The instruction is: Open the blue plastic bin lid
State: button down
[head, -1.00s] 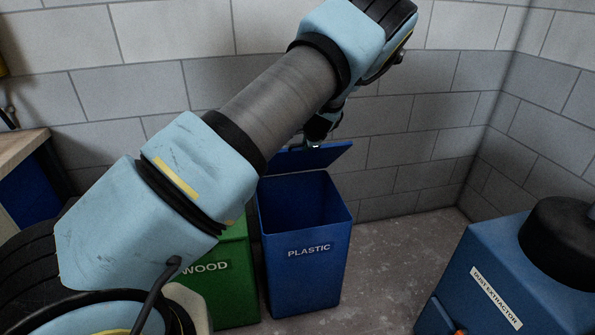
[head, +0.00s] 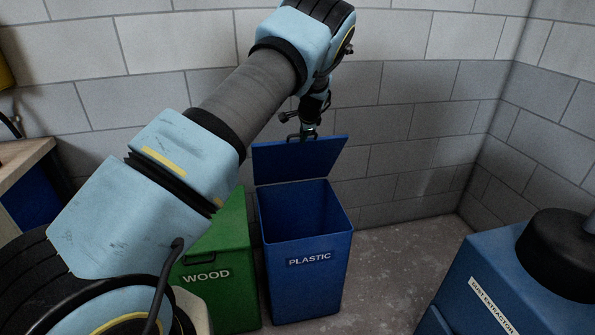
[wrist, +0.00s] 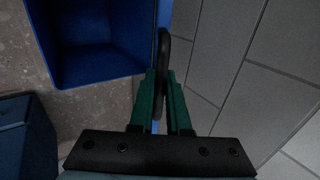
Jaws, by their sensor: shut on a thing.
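The blue plastic bin (head: 306,262), labelled PLASTIC, stands on the floor with its top uncovered, and its inside shows. Its blue lid (head: 298,162) stands steeply raised behind the opening, near the wall. My gripper (head: 308,134) is at the top edge of the lid, small and partly hidden in the head view. In the wrist view, its green fingers (wrist: 163,100) are shut on a dark loop handle (wrist: 163,50) of the lid. The bin's open top (wrist: 95,50) shows at upper left there.
A green WOOD bin (head: 215,262) stands close on the left of the blue bin. A blue dust extractor (head: 478,265) stands at right, with bare floor (head: 390,258) between. The grey block wall (head: 400,125) is close behind the lid.

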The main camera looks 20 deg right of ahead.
jog(key=w+r+g+p, duration=0.1)
jog(key=w+r+p, duration=0.2)
jog(key=w, duration=0.4)
jog(key=shift+d+r+g, duration=0.3)
jog(key=shift+d+r, duration=0.05)
jog(key=shift+d, duration=0.1)
jog(key=shift+w+r, duration=0.1)
jog(key=shift+r, duration=0.05)
